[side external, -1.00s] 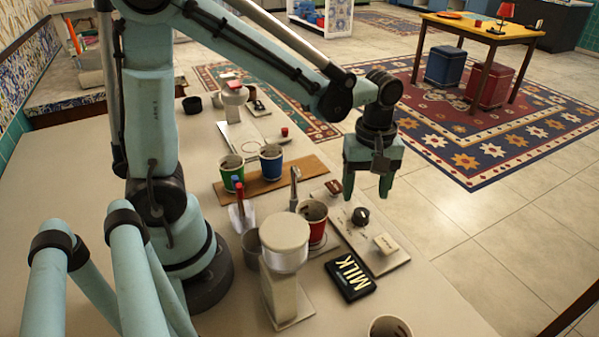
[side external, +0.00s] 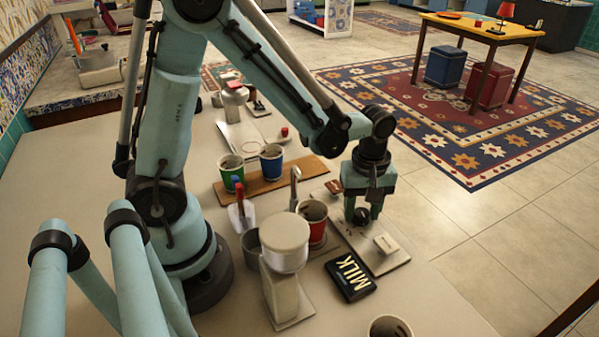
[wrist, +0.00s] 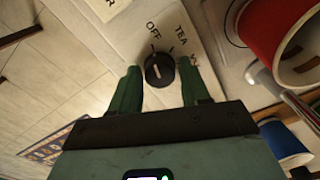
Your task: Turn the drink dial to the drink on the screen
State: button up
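The drink dial (wrist: 158,70) is a round black knob with a light pointer line on a pale panel (wrist: 190,20). In the wrist view, OFF and TEA are printed beside it, with a third label partly hidden by a finger. My gripper (wrist: 160,85) is open, with one green finger on each side of the dial; I cannot tell whether they touch it. In the side view, my gripper (side external: 363,214) is down at the dial (side external: 362,217). A small cream block (side external: 386,243) stands on the panel (side external: 372,262); no readable screen shows.
A red cup (side external: 316,232) stands left of the panel, by a metal spout (side external: 295,185). A black MILK box (side external: 350,277) lies in front. Green (side external: 231,172) and blue (side external: 271,162) cups stand on a wooden board (side external: 300,176) behind.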

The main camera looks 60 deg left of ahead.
jog(key=c, duration=0.6)
jog(key=shift+c, duration=0.2)
jog(key=shift+m, duration=0.4)
jog(key=m, duration=0.3)
jog(key=shift+m, duration=0.3)
jog(key=m, duration=0.3)
jog(key=shift+m, duration=0.3)
jog(key=m, duration=1.1)
jog(key=shift+m, duration=0.4)
